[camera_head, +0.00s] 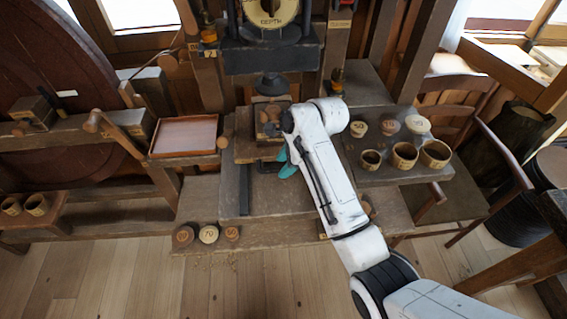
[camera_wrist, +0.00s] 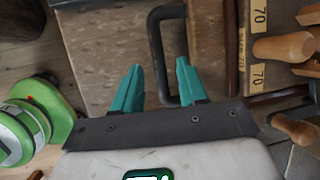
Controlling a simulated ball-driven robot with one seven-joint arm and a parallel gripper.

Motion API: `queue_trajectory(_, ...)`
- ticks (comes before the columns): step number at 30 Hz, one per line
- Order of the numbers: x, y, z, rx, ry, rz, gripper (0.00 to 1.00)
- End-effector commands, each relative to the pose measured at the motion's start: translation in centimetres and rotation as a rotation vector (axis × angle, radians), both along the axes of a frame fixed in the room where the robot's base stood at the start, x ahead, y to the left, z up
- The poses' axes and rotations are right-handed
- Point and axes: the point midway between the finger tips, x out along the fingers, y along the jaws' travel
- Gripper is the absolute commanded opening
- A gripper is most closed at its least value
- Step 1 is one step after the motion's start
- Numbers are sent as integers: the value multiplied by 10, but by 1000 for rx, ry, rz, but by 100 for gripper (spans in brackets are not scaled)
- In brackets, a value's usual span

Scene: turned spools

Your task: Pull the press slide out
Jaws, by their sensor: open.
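The press slide (camera_head: 243,148) is a wooden block low in the press, under a dark round ram (camera_head: 271,84), in the head view. In the wrist view, a brown wooden face (camera_wrist: 207,40), which seems to be the slide, bears a dark U-shaped handle (camera_wrist: 156,45). My gripper (camera_head: 286,165) is at the front of the press, its teal fingers partly hidden by my white arm. In the wrist view my gripper (camera_wrist: 159,67) is open, with the handle's long bar between its two fingers in the picture. I cannot tell whether they touch it.
Labelled cups (camera_head: 404,155) and round discs stand on the right shelf. A pinkish tray (camera_head: 184,136) sits on the left bench. Several discs (camera_head: 208,234) lie on the front step. Wooden pegs (camera_wrist: 284,47) stick out at right in the wrist view. The floor in front is clear.

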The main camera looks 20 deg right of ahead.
Motion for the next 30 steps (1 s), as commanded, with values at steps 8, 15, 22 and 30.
queue_trajectory(8, 3, 4, -12, 0, 0, 0, 42)
queue_trajectory(15, 3, 4, -12, 0, -1, 0, 37)
queue_trajectory(22, 3, 4, -11, 0, -1, 0, 15)
queue_trajectory(30, 3, 4, -11, 0, -1, 1, 0)
